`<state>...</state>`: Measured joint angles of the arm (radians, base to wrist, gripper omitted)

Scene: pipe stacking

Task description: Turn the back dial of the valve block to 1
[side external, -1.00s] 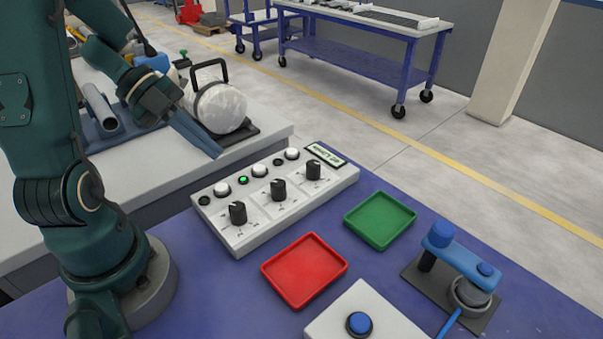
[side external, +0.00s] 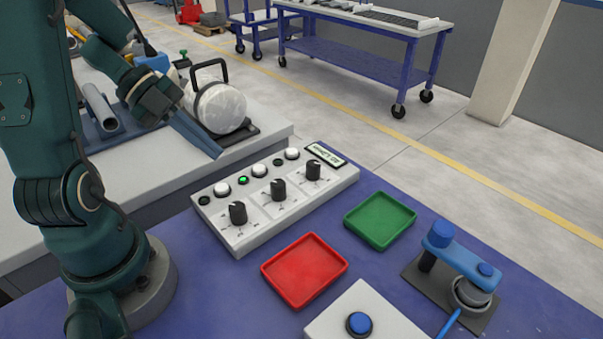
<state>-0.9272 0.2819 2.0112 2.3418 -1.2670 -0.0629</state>
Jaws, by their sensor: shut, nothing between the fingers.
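A white block (side external: 240,241) with three black dials sits on the blue table. The near-left dial (side external: 238,212), the middle dial (side external: 278,189) and the far-right dial (side external: 313,170) stand in a row, the far-right one farthest back in the picture. The scale marks beside them are too small to read, so I cannot tell their settings. Three white buttons and small lamps run along the block's far side; one lamp (side external: 243,180) is lit green. My gripper (side external: 219,155) is shut and empty, pointing down to the right, above and behind the block, apart from the dials.
A red tray (side external: 304,270) and a green tray (side external: 380,220) lie empty before the block. A white box with a blue button (side external: 359,324) is at the front. A blue clamp-like fixture (side external: 462,262) stands right. A white rounded object with a handle (side external: 221,107) is behind my gripper.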

